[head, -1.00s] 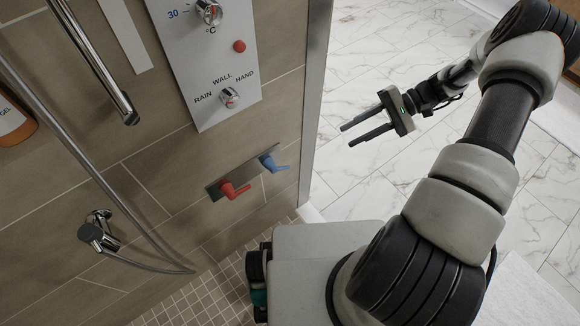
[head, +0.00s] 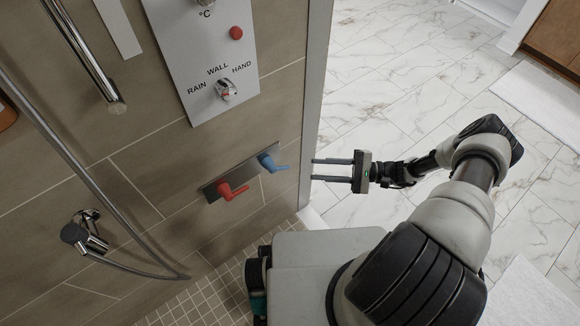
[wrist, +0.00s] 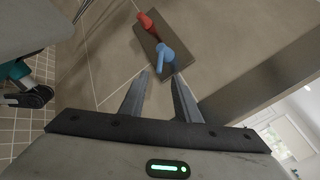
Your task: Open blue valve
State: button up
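The blue valve (head: 271,163) is a small lever handle at the right end of a dark metal plate (head: 211,192) on the tiled shower wall. It points to the right in the head view. A red valve (head: 231,190) is on the same plate to its left. My gripper (head: 314,170) is open and empty, to the right of the blue valve, with its fingers pointing at the wall.
A control panel (head: 205,60) with knobs and a red button is above the plate. The wall's edge strip (head: 318,85) stands close to my fingers. A shower hose and a chrome fitting (head: 85,233) are at left.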

aim_at(287, 168)
jog(key=a, duration=0.6)
jog(key=w+a, duration=0.1)
jog(key=a, duration=0.2)
jog(key=shift+a, duration=0.3)
jog(key=shift+c, duration=0.5)
grip_shut()
